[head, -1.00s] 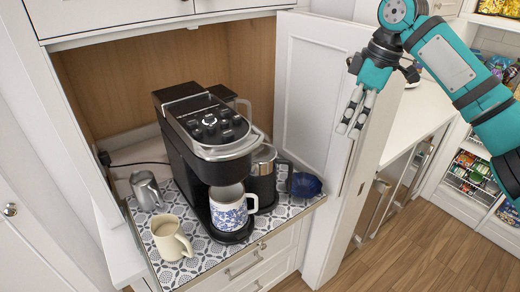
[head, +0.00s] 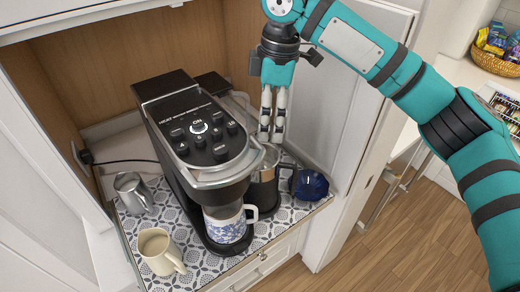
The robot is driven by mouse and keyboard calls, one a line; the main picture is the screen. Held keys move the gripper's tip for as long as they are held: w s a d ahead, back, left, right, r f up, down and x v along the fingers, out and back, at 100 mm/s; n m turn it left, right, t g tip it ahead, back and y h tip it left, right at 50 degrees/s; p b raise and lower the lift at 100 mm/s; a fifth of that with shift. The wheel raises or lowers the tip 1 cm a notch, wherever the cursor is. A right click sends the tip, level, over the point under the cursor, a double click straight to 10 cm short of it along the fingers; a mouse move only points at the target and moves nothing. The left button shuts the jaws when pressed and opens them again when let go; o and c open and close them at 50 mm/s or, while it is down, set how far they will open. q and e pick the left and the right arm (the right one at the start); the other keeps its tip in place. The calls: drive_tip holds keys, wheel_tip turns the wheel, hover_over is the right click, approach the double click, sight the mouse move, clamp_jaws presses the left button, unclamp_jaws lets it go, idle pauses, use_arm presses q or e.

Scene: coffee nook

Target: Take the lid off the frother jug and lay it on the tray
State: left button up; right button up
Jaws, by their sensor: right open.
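The frother jug (head: 264,190), steel and dark with a black handle, stands just right of the coffee machine, which hides its left side. Its lid (head: 270,156) appears to be on top, partly behind my fingers and the machine's edge. My left gripper is out of view.
The black coffee machine (head: 180,125) fills the tray's middle, with a blue-patterned mug (head: 226,227) under its spout. A cream mug (head: 158,250) and a small steel pitcher (head: 132,193) stand at left. A dark blue object (head: 310,185) sits right of the jug. The open door (head: 345,100) borders the right.

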drive_tip(key=p, duration=0.1)
hover_over(260, 147)
drive_tip(key=d, duration=0.1)
drive_tip(key=f, duration=0.2)
drive_tip(key=s+f, duration=0.1)
drive_tip(key=f, duration=0.1)
drive_tip(key=shift+f, duration=0.35)
drive_tip(key=shift+w+a+f+p, duration=0.1)
drive_tip(key=shift+a+f+p, duration=0.05)
drive_tip(key=shift+f+p, duration=0.6)
drive_tip(key=f, duration=0.1)
drive_tip(key=f+p, duration=0.2)
drive_tip(key=shift+a+f, duration=0.3)
drive_tip(key=shift+f, duration=0.05)
drive_tip(key=shift+a+f, duration=0.1)
drive_tip(key=shift+f, duration=0.3)
drive_tip(key=c, duration=0.5)
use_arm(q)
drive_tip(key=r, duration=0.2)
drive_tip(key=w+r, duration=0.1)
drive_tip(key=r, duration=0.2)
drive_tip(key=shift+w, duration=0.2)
use_arm(e)
drive_tip(key=shift+c, duration=0.3)
